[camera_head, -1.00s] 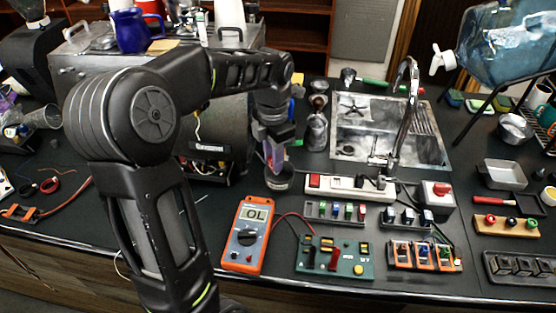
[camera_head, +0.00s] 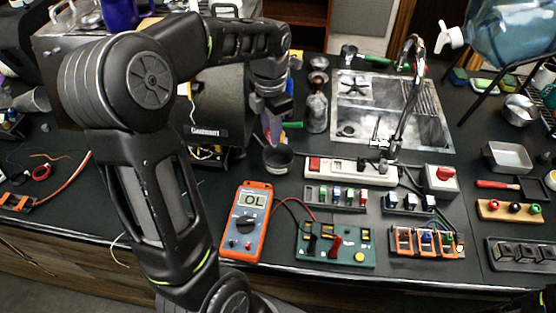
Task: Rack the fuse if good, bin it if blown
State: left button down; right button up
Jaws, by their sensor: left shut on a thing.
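My left gripper (camera_head: 272,132) points down just above and behind the small dark round cup (camera_head: 278,160), near the cup's back rim. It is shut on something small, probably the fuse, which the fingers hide. The orange multimeter (camera_head: 248,221) lies on the counter and its display reads OL. The green test board (camera_head: 336,246), with a black and a red clip and a yellow button, is right of it. A grey rack (camera_head: 336,204) holding several small coloured fuses sits behind the board.
A white power strip (camera_head: 350,173) with a red switch lies behind the rack. The sink (camera_head: 393,115) and its faucet are behind that. The opened brewer (camera_head: 213,110) stands left of the cup. A tray of coloured modules (camera_head: 427,242) is at right.

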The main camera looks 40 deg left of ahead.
pick_arm(q)
notch_tip(320, 180, down, 4)
jog(key=shift+f+b, duration=0.1)
jog(key=shift+b, duration=0.55)
jog(key=shift+f+b, duration=0.5)
jog(key=shift+f, duration=0.15)
jog(key=c, duration=1.1)
grip_release()
jog(key=shift+r, duration=0.15)
notch_tip(320, 180, up, 8)
jog(key=shift+f+b, duration=0.2)
jog(key=shift+b, duration=0.4)
